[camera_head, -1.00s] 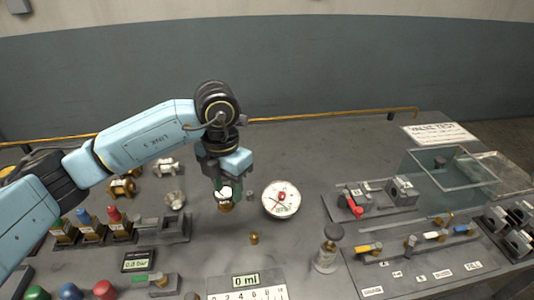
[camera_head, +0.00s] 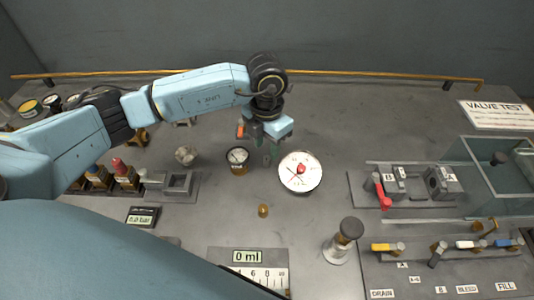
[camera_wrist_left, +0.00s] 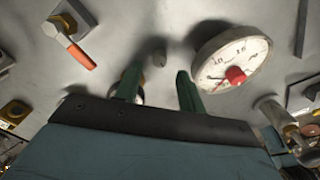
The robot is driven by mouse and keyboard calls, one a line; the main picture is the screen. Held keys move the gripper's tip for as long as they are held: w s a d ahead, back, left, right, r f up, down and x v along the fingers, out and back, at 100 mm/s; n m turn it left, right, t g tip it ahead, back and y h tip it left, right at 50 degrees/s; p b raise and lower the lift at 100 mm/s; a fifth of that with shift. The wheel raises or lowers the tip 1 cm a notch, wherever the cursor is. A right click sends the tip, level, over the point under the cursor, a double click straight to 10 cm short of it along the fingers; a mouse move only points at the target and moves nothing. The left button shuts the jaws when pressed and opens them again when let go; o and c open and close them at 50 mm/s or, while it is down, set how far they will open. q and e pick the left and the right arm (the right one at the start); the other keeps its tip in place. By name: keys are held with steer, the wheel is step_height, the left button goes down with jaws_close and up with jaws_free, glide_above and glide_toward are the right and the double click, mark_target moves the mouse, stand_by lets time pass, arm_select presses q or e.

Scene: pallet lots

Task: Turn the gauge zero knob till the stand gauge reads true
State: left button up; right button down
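A large round white dial (camera_head: 311,181) with a red knob (camera_head: 300,169) at its centre lies on the grey table. It also shows in the left wrist view (camera_wrist_left: 215,50), where the red knob (camera_wrist_left: 235,75) sticks out. A smaller brass-bodied gauge (camera_head: 238,157) stands to its left. My left gripper (camera_head: 266,150) is between the two, with green fingers pointing down. In the left wrist view its fingers (camera_wrist_left: 158,90) are apart and empty, and the large dial is right of them. A small grey peg (camera_wrist_left: 157,57) shows beyond the finger gap. My right gripper is out of view.
A small brass piece (camera_head: 263,211) and a dark-topped cylinder (camera_head: 342,245) stand in front of the dial. A red-handled valve block (camera_head: 383,190) and a glass tank (camera_head: 500,170) are at right.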

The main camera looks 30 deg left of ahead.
mark_target(267, 158)
arm_select(q)
steer(key=shift+f, duration=2.05)
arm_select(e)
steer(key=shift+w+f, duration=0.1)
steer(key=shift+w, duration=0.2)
arm_select(q)
steer(key=shift+c, duration=0.4)
jaws_close()
steer(key=shift+n, duration=0.4)
steer(key=shift+w+r+n+p, duration=0.1)
steer(key=shift+n+p, duration=0.65)
steer(key=shift+n, duration=1.95)
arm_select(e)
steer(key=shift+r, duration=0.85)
arm_select(q)
steer(key=shift+o, duration=0.4)
jaws_free()
